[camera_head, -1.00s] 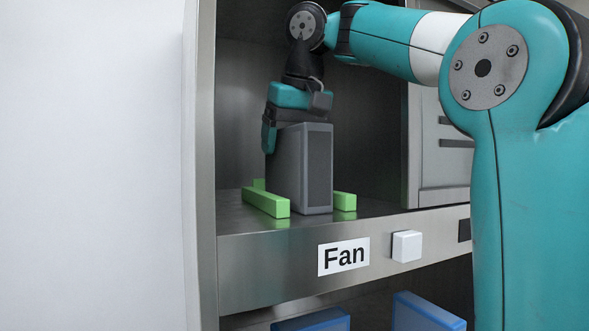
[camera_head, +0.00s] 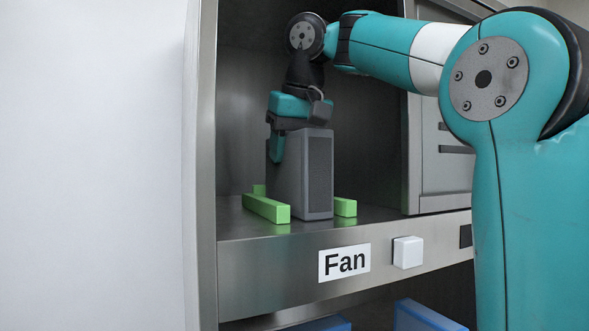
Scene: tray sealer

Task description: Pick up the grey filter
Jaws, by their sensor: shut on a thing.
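The grey filter (camera_head: 304,178) is a tall upright block with a darker mesh front face. It stands between green rails on the metal shelf inside the cabinet; I cannot tell whether its base touches the shelf. My gripper (camera_head: 290,145) comes down from above and is shut on the filter's upper part. One teal finger shows along the filter's left side. The other finger is hidden behind the filter.
Green rails (camera_head: 266,208) lie left of the filter, and another green rail (camera_head: 345,207) lies right. The shelf front carries a "Fan" label (camera_head: 344,262) and a white button (camera_head: 408,252). Blue objects (camera_head: 424,316) show below. A grey louvred panel (camera_head: 446,160) stands at right.

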